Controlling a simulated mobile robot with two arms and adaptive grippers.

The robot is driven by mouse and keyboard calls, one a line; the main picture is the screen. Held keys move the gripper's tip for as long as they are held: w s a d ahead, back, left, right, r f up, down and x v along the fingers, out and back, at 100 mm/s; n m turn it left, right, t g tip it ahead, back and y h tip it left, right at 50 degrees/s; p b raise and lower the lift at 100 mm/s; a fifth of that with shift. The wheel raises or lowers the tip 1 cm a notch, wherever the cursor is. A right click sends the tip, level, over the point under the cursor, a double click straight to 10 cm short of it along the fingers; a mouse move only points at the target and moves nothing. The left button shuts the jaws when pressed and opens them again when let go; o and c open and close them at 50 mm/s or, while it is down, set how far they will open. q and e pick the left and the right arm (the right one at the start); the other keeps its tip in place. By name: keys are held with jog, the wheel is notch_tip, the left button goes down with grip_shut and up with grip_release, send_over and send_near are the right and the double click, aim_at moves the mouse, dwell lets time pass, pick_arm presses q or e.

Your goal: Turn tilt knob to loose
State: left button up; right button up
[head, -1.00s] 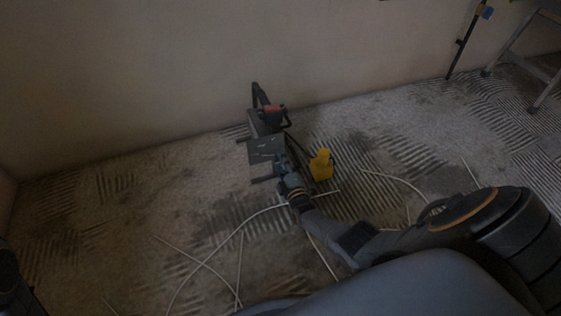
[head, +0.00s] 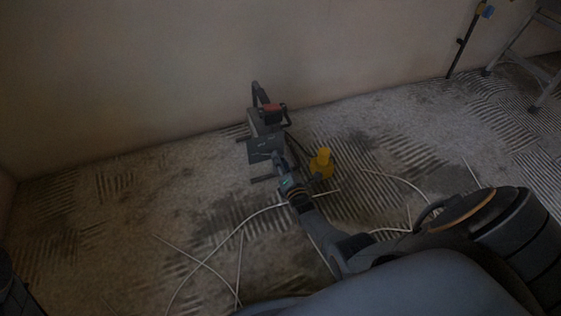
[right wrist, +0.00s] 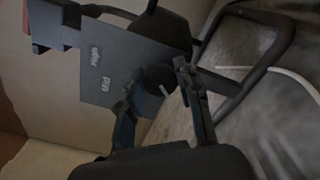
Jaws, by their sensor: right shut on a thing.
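The tilt knob (right wrist: 157,77) is a dark round knob on the grey face plate of a machine (right wrist: 125,62), in the right wrist view. A short white mark shows at its edge. The knob is too small to make out there. My left gripper does not show.
A yellow object (head: 321,164) stands just right of my right gripper. Thin pale strips (head: 205,264) lie on the ridged floor. A ladder (head: 520,60) and a dark pole (head: 463,42) stand at the far right. The floor on the left is mostly clear.

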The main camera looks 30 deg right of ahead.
jog(key=shift+a+n, duration=0.15)
jog(key=shift+n, duration=0.95)
jog(key=o, duration=1.2)
jog(key=shift+w+f, duration=0.1)
jog(key=shift+r, duration=5.05)
